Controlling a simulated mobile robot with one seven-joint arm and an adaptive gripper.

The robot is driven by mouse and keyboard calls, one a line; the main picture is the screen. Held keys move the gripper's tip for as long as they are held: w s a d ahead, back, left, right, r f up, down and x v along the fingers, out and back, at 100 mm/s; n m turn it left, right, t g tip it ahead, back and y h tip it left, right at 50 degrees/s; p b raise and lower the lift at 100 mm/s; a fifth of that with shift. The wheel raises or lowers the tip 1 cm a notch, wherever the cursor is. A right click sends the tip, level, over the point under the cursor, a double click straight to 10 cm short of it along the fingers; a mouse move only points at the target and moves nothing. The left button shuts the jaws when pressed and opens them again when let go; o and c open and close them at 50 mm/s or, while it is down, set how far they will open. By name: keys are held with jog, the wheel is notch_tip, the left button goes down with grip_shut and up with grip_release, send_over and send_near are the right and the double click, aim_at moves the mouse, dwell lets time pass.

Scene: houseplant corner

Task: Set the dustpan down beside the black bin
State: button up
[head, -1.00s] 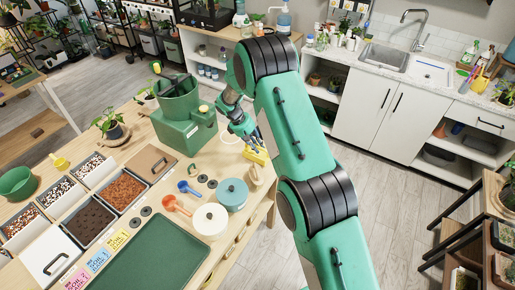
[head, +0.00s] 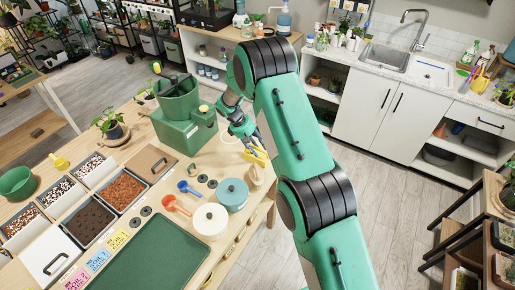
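My gripper (head: 252,146) is at the right edge of the wooden table, low over a small yellow object (head: 259,157). The dark fingertips overlap this object, which is partly hidden. I cannot tell whether the fingers are closed on it, or whether it is the dustpan. No other thing shows clearly as a dustpan. A dark bin (head: 440,156) sits on a low shelf under the sink counter at the right. I cannot tell whether it is the black bin of the task.
Clear floor (head: 400,210) lies right of my arm.

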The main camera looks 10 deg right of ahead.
jog(key=v, duration=1.2)
jog(key=shift+p, duration=0.4)
jog(key=shift+r, duration=0.15)
jog(key=s+d+r+m+t+y, duration=0.1)
jog(key=s+d+r+m, duration=0.1)
jog(key=s+r, duration=1.05)
jog(key=s+d+r+m+t+y, duration=0.2)
jog(key=s+r, duration=0.6)
jog(key=r, duration=0.9)
jog(key=s+r+m+t+y, duration=0.1)
jog(key=s+r+m+t, duration=0.1)
jog(key=s, duration=1.3)
jog(key=s+d+r+m+t+y, duration=0.1)
jog(key=s+r+m, duration=0.1)
jog(key=s, duration=1.3)
jog(key=shift+r+t, duration=0.4)
jog(key=shift+r, duration=0.1)
